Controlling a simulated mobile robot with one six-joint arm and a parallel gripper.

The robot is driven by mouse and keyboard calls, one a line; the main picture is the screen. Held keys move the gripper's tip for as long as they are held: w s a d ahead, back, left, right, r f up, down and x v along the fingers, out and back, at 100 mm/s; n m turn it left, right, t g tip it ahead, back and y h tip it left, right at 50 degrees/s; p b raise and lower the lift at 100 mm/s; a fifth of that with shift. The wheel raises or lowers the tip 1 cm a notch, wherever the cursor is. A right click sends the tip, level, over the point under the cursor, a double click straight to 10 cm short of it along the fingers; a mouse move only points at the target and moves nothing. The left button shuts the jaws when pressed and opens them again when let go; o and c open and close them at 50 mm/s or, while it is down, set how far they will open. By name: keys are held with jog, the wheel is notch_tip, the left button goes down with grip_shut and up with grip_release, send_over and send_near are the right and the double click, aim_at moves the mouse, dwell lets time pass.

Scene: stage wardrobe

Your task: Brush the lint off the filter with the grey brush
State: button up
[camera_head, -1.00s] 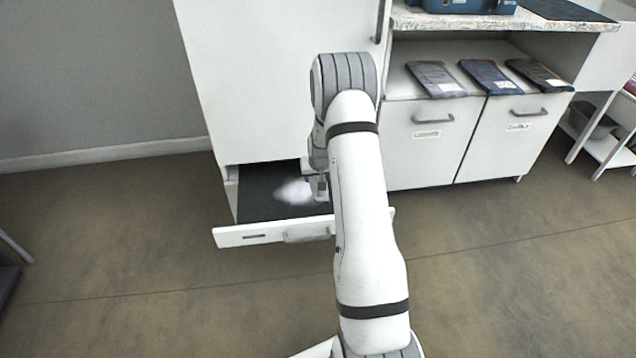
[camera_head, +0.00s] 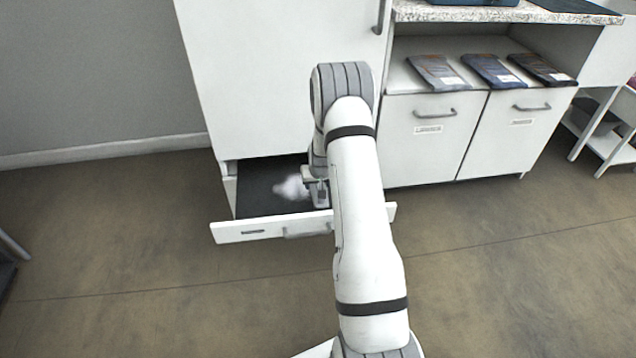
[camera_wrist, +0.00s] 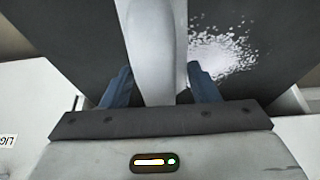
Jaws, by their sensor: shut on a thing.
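The dark filter (camera_head: 255,190) lies in the pulled-out bottom drawer of the white cabinet. A white patch of lint (camera_head: 291,188) sits on its right part. In the wrist view the dark filter surface (camera_wrist: 75,45) spreads below, with the speckled lint (camera_wrist: 222,52) right of the brush. My gripper (camera_wrist: 160,86) is shut on the pale grey handle of the brush (camera_wrist: 152,40), a blue finger on each side. In the head view my gripper (camera_head: 319,188) is over the filter's right side, close to the lint. The bristles are hidden, so I cannot tell whether they touch the filter.
The drawer front (camera_head: 265,230) stands out over the floor, and the tall cabinet (camera_head: 270,80) rises behind. To the right are two closed cupboard doors (camera_head: 432,142) under a shelf with several dark folded items (camera_head: 492,70). The floor (camera_head: 150,270) in front is clear.

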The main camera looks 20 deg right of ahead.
jog(key=shift+f+b, duration=0.75)
jog(key=shift+f, duration=0.2)
dwell(0.4)
